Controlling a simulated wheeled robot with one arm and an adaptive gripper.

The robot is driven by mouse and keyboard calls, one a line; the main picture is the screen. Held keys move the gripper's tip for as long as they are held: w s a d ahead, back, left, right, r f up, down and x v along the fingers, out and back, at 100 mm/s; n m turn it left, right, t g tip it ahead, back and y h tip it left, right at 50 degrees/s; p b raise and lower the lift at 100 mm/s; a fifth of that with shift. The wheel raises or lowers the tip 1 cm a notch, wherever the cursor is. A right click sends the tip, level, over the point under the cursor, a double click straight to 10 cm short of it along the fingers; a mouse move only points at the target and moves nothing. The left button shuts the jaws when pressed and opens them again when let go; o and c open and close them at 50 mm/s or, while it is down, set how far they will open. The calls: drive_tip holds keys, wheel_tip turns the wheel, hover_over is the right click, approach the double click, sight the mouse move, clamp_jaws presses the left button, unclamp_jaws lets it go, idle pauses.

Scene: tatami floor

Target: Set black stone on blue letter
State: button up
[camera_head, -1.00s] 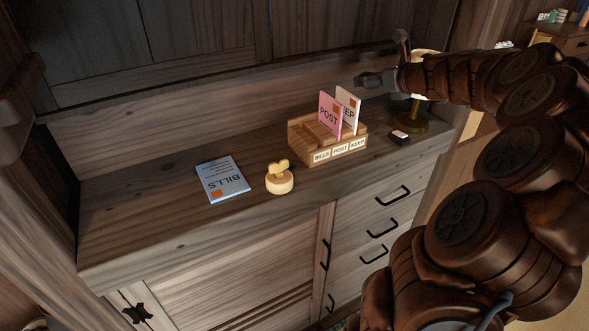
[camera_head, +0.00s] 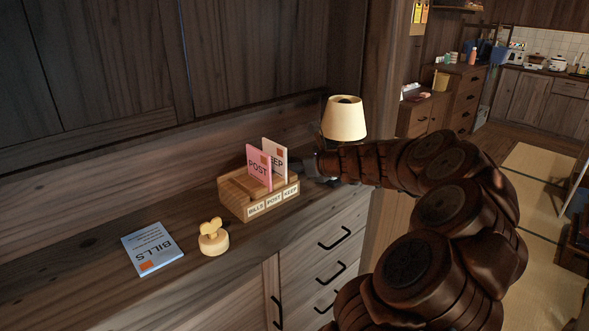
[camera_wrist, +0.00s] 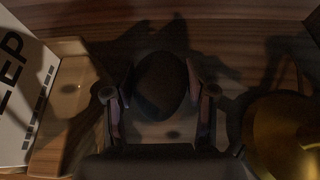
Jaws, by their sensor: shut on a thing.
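The blue letter (camera_head: 152,249), marked BILLS, lies flat on the cabinet top at the left in the head view. The black stone (camera_wrist: 162,85) shows in the wrist view as a dark, rounded shape between the two fingers of my gripper (camera_wrist: 158,110). The gripper is shut on it. In the head view my gripper (camera_head: 312,168) is at the right end of the letter rack, in front of the lamp; the stone is hidden there. I cannot tell whether the stone touches the wood.
A wooden letter rack (camera_head: 240,206) holds a pink POST letter (camera_head: 258,167) and a white KEEP letter (camera_head: 277,160).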

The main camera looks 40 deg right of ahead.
drive_tip(key=shift+f, duration=0.45)
drive_tip(key=o, duration=1.3)
drive_tip(key=shift+f, duration=0.1)
